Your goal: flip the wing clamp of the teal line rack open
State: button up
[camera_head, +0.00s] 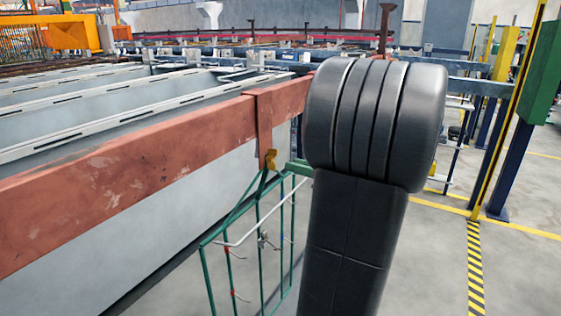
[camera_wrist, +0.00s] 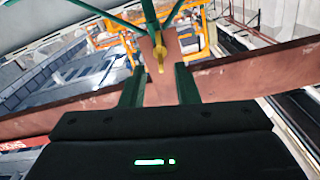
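The teal line rack (camera_head: 257,210) is a green wire frame hanging beside the copper-coloured bar (camera_head: 130,165) in the head view. Its yellow wing clamp (camera_head: 270,159) sits at the top of the rack, at the lower end of a copper strap over the bar. In the wrist view the wing clamp (camera_wrist: 160,53) shows at top centre, under the rack's green bars (camera_wrist: 150,12). My gripper (camera_wrist: 159,68) is open, with its two green fingers apart and the clamp in line with the gap between them. I cannot tell whether they touch it. My arm hides most of the gripper in the head view.
Long grey tanks (camera_head: 110,100) lie behind the copper bar at left. A yellow post (camera_head: 508,110) and a yellow-black floor strip (camera_head: 474,265) are at right. The grey floor (camera_head: 435,270) right of my arm is clear.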

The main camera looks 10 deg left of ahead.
jog(key=shift+x, duration=2.7)
grip_shut()
